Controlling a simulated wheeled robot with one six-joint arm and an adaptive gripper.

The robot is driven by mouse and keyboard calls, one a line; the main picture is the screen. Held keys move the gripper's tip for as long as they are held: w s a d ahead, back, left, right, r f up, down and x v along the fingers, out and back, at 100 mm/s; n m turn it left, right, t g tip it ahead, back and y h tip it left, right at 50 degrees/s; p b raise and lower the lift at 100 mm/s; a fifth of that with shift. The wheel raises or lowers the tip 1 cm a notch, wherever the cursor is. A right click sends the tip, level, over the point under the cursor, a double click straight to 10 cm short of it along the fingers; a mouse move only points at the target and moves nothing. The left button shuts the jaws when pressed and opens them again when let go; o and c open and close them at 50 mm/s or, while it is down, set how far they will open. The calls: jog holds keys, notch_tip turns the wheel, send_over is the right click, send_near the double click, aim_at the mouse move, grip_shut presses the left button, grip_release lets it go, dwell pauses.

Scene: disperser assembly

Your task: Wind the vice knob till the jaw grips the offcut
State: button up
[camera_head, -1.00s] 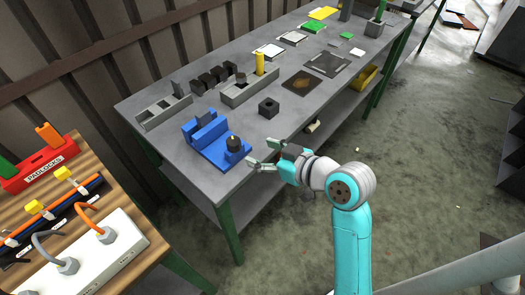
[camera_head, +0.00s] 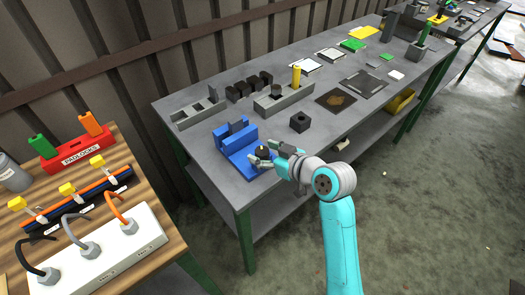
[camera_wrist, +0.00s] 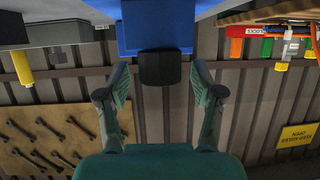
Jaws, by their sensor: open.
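The blue vice (camera_head: 240,160) sits near the front edge of the grey workbench. A dark grey offcut (camera_head: 237,126) stands upright between its jaws; I cannot tell whether the moving jaw touches it. The black vice knob (camera_head: 263,151) is on the vice's near right end. My gripper (camera_head: 265,154) is at the knob, coming from the right. In the wrist view the knob (camera_wrist: 160,68) lies between the spread fingertips of my gripper (camera_wrist: 160,82), with a gap on both sides. The blue vice (camera_wrist: 155,32) shows behind the knob.
Grey block holders (camera_head: 202,113), a yellow cylinder (camera_head: 296,76) and a black block (camera_head: 300,122) stand on the bench behind and right of the vice. A wooden table with a white socket strip (camera_head: 120,255) and red padlock rack (camera_head: 78,155) is at left.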

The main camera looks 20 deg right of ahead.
jog(key=shift+w+a+f, duration=0.2)
jog(key=shift+w, duration=0.2)
jog(key=c, duration=1.2)
jog(key=shift+o, duration=0.2)
jog(key=shift+m+h, duration=0.5)
jog(key=o, duration=1.2)
jog(key=shift+c, duration=0.2)
jog(key=v, duration=1.2)
jog(key=shift+f, duration=0.2)
